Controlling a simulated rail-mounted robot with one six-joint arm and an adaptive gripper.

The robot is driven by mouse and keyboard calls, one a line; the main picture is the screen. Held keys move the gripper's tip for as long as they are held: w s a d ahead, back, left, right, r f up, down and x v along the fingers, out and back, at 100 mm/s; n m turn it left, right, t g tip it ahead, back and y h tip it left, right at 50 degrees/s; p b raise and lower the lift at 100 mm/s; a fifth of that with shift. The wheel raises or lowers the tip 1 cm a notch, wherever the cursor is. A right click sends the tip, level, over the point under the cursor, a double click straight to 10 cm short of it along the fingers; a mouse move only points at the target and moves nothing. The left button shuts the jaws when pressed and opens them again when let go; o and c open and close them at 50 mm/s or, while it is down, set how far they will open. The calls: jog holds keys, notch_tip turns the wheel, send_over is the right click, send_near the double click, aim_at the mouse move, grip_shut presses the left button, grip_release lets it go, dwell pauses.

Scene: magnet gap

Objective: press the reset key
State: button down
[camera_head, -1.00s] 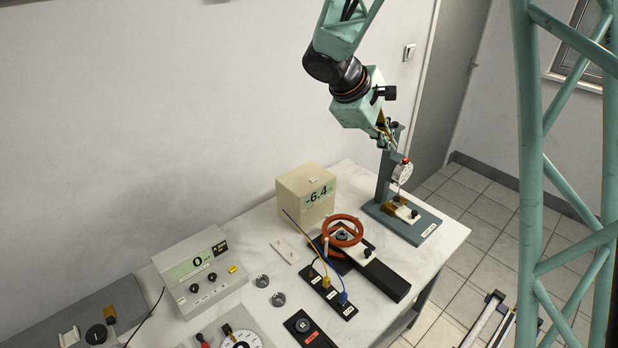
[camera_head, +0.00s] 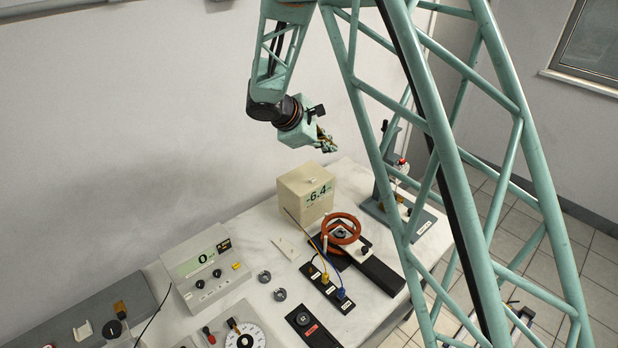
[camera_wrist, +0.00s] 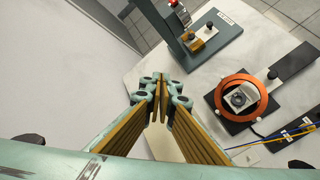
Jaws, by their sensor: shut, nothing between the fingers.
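My gripper (camera_head: 329,146) is shut and empty, high above the back of the bench near the cream box. In the wrist view its fingers (camera_wrist: 161,90) meet, with the bench below them. No label reading "reset" is legible. A grey meter console (camera_head: 205,270) with a display showing 0 carries a small yellow key (camera_head: 236,266) at its right and two dark knobs. A black plate (camera_head: 322,338) at the front has a round button (camera_head: 302,319) and a red label too small to read. I cannot tell which is the reset key. Neither shows in the wrist view.
The cream box (camera_head: 305,192) reads -6.4. An orange coil (camera_head: 341,228) stands on a black rail, beside a black socket strip (camera_head: 327,287) with yellow and blue cables. A gauge stand (camera_wrist: 190,28) is at the right end. My green lattice link crosses the right side.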

jog(key=n+p, duration=0.1)
jog(key=n, duration=0.1)
send_over(313, 180)
notch_tip(313, 180, down, 3)
jog(key=shift+t, duration=0.3)
jog(key=shift+f, duration=0.15)
jog(key=shift+f+b, duration=1.25)
jog(key=shift+f, duration=1.9)
jog(key=shift+f+b, duration=1)
jog(key=shift+f, duration=0.05)
jog(key=shift+f+b, duration=0.9)
jog(key=shift+b, duration=0.35)
jog(key=shift+r, duration=0.1)
dwell(0.3)
jog(key=shift+r, duration=0.75)
